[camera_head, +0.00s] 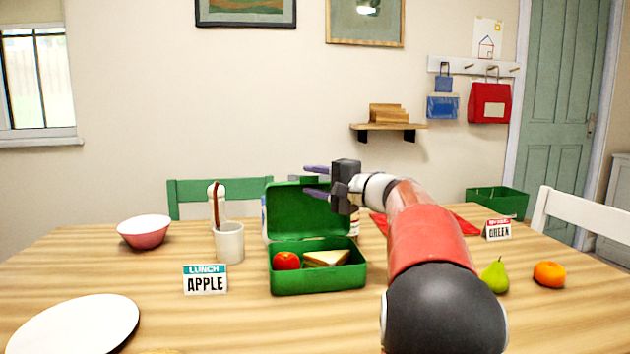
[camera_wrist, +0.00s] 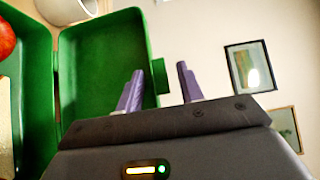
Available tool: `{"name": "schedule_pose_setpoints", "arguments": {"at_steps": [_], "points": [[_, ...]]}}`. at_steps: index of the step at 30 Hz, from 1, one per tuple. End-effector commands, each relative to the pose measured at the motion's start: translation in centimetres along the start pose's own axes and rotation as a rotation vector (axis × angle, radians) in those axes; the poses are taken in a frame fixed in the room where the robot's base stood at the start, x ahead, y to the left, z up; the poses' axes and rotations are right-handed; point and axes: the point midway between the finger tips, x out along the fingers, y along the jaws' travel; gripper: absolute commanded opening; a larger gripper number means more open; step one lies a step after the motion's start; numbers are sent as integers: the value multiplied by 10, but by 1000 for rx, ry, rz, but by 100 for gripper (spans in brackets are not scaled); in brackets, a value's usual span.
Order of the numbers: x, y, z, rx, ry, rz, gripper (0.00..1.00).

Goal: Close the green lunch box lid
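The green lunch box (camera_head: 320,280) stands on the wooden table with a red apple (camera_head: 286,261) and a sandwich (camera_head: 326,258) inside. Its lid (camera_head: 300,215) stands up, open, at the back of the box. In the wrist view the lid (camera_wrist: 105,65) is to the left, with a small green latch tab at its edge. My gripper (camera_head: 316,181) is at the upper right edge of the lid. In the wrist view its two purple fingers (camera_wrist: 158,88) are apart with nothing held between them. One finger overlaps the lid near the tab; I cannot tell whether it touches.
An "APPLE" lunch sign (camera_head: 205,281), a white cup (camera_head: 230,242) and a pink bowl (camera_head: 145,231) stand left of the box. A white plate (camera_head: 80,325) lies front left. A pear (camera_head: 494,276), an orange (camera_head: 549,274) and another sign (camera_head: 498,229) are right.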

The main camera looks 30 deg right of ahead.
Motion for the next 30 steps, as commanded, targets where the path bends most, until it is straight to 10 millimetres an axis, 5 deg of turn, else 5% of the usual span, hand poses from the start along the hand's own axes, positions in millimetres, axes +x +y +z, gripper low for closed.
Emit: {"name": "schedule_pose_setpoints", "arguments": {"at_steps": [5,13,30], "points": [[0,0,0,0,0,0,35],[0,0,0,0,0,0,0],[-6,7,6,-41,0,-42,0]]}}
